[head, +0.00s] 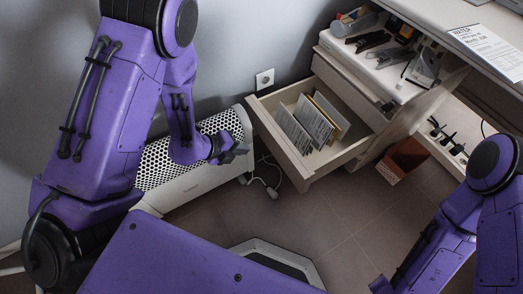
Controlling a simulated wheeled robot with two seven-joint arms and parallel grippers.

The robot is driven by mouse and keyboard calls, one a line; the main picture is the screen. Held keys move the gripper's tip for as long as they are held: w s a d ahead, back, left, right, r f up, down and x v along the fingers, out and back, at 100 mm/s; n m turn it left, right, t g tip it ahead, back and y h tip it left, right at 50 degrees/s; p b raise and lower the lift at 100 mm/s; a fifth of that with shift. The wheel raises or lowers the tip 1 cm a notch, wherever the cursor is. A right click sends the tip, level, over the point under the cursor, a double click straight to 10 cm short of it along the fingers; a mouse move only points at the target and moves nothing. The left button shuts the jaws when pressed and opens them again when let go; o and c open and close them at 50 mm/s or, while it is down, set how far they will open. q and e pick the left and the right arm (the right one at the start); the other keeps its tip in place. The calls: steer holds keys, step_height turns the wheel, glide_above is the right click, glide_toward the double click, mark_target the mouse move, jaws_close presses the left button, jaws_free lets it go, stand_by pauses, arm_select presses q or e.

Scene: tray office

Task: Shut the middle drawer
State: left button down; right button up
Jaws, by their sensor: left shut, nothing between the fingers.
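A wooden drawer (276,150) stands pulled far out of the pale cabinet at the upper right. Several upright folders or cards are inside it. A shallower drawer front (347,86) shows above it, nearer the cabinet. Whether the pulled-out one is the middle drawer cannot be told for certain, as the lower cabinet is hidden. My left gripper (238,151) is shut and empty, just left of the open drawer's front panel, with a small apparent gap.
A white perforated heater (177,158) stands against the wall behind my left gripper. A cable with a plug (271,192) lies on the floor below the drawer. An orange-brown box (403,158) is right of the drawer. A desk top (440,18) overhangs at the upper right.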

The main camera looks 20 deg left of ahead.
arm_select(q)
steer(key=w+d+r+b+x, duration=0.1)
steer(key=r+b+x, duration=0.1)
steer(key=x, duration=1)
steer(key=shift+w+d+b, duration=0.2)
steer(key=shift+w+b, duration=0.1)
steer(key=shift+b, duration=0.35)
steer(key=shift+w, duration=0.1)
